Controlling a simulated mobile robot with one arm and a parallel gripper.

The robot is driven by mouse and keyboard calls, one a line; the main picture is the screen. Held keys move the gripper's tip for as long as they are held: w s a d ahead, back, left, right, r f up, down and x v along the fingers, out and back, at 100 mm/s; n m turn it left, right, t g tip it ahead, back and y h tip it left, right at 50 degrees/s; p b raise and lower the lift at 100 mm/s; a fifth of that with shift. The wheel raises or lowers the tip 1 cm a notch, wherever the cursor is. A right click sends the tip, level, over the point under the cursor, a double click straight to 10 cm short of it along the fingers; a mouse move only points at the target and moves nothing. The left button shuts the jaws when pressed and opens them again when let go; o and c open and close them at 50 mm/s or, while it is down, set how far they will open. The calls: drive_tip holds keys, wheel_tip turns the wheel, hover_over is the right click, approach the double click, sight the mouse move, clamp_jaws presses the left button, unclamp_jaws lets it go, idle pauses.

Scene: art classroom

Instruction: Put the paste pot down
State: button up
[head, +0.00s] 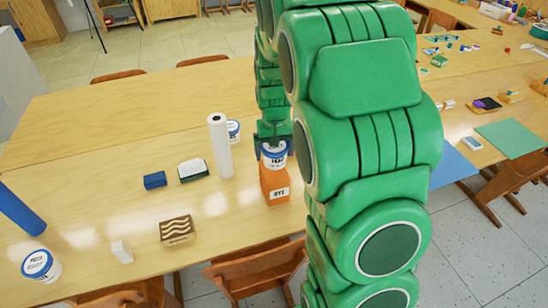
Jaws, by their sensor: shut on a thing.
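The paste pot (275,160), white with a blue label and dark lettering, is in my gripper (273,146). The gripper is shut on it, reaching down from above, and my green arm hides part of the view. The pot appears upright, directly over an orange box (275,187) with a white label on its front. I cannot tell whether the pot's base touches the top of the box. The box stands on the wooden table (100,190) near its front edge.
A tall white roll (220,147) stands just left of the pot, with another white-and-blue pot (233,131) behind it. A blue block (154,180), a tissue-like box (193,170), a wavy-patterned box (177,229) and a lidded tub (40,265) are further left. Bare table lies between them.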

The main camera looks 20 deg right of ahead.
drive_tip(key=shift+w+f, duration=0.45)
drive_tip(key=shift+f, duration=1.55)
drive_tip(key=shift+f, duration=0.1)
drive_tip(key=o, duration=1)
drive_tip(key=shift+c, duration=0.2)
